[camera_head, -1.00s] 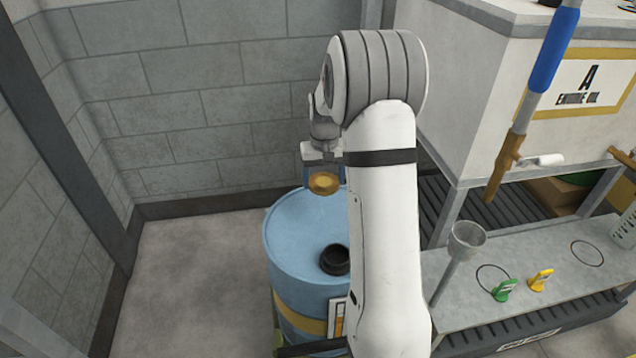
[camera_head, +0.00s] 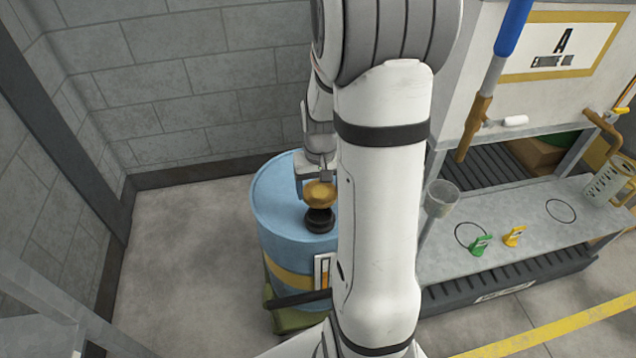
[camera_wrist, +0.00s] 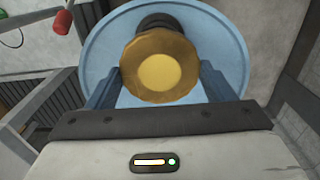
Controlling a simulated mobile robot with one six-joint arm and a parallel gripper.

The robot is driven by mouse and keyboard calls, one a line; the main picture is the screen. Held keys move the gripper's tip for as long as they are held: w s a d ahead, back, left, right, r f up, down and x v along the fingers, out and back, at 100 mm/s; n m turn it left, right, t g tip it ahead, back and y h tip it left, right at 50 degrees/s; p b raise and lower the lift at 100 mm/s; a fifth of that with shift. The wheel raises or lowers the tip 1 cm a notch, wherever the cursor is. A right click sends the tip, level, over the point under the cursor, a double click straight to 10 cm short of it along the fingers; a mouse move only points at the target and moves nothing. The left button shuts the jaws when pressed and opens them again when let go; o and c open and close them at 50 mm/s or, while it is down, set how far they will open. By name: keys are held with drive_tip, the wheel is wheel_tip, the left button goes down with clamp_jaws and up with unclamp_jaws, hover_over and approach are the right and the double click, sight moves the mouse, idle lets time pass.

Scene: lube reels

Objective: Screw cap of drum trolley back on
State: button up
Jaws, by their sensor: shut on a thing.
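The brass-coloured cap (camera_head: 320,193) is held in my gripper (camera_head: 317,190), just above the black neck (camera_head: 319,220) on top of the blue drum (camera_head: 280,200). In the wrist view the cap (camera_wrist: 158,70) sits between the two blue-grey fingers of my gripper (camera_wrist: 160,88), and the black neck (camera_wrist: 158,21) shows partly behind it. The cap hides most of the neck there. I cannot tell whether cap and neck touch. The drum stands on a green trolley base (camera_head: 295,318) with a dark bar at its front.
A grey bench (camera_head: 530,220) at the right holds a funnel (camera_head: 441,198), a green tag (camera_head: 480,245) and a yellow tag (camera_head: 514,237). A blue-handled hose nozzle (camera_head: 476,125) hangs above it. A block wall (camera_head: 190,90) stands behind the drum. Floor left of the drum is clear.

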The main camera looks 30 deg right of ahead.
drive_tip(key=shift+f, duration=0.1)
drive_tip(key=shift+f+b, duration=2.15)
drive_tip(key=shift+f, duration=0.7)
drive_tip(key=shift+f+b, duration=0.35)
drive_tip(key=shift+f, duration=0.2)
drive_tip(key=m, duration=0.4)
drive_tip(key=shift+d+m, duration=0.1)
drive_tip(key=shift+m, duration=0.5)
drive_tip(key=shift+m, duration=2.6)
